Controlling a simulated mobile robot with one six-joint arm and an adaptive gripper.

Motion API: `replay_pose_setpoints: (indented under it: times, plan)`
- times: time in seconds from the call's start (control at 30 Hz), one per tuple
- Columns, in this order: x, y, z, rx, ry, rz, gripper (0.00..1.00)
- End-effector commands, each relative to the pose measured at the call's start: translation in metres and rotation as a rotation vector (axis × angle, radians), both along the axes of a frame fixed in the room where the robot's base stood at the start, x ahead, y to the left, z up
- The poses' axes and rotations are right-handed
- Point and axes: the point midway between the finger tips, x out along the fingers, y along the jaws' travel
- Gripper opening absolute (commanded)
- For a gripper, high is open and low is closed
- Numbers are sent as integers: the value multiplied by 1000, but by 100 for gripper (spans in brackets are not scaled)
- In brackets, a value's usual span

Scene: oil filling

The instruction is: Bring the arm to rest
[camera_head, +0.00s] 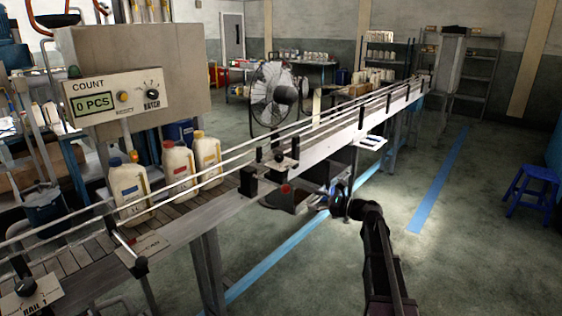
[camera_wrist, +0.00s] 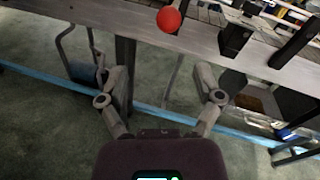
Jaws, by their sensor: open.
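My arm (camera_head: 378,245) rises from the bottom of the head view and bends left beside the conveyor's near side. My gripper (camera_wrist: 161,75) is open in the wrist view, with its two fingers spread wide and nothing between them. The conveyor's side rail (camera_wrist: 65,27) lies beyond the fingers, apart from them. A round red knob (camera_wrist: 169,20) on that rail is above the gap between the fingers. In the head view the gripper's fingers are too small and dark to make out.
The conveyor (camera_head: 225,205) runs diagonally across the head view. Bottles with blue (camera_head: 129,190), red (camera_head: 178,168) and yellow (camera_head: 207,152) caps stand on it below a box reading "0 PCS". A fan (camera_head: 272,95) stands behind. A blue stool (camera_head: 532,190) is at right; floor between is clear.

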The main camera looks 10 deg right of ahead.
Motion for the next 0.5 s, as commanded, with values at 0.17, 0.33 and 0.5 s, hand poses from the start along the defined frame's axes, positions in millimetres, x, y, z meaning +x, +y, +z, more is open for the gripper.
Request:
replay_pose_setpoints:
  times: [0.17,0.33,0.5]
  plan:
    - [-24,24,-9,-174,-56,60,84]
    - [-57,49,-28,-431,-146,169,84]
    - [-96,68,-48,-700,-247,324,84]
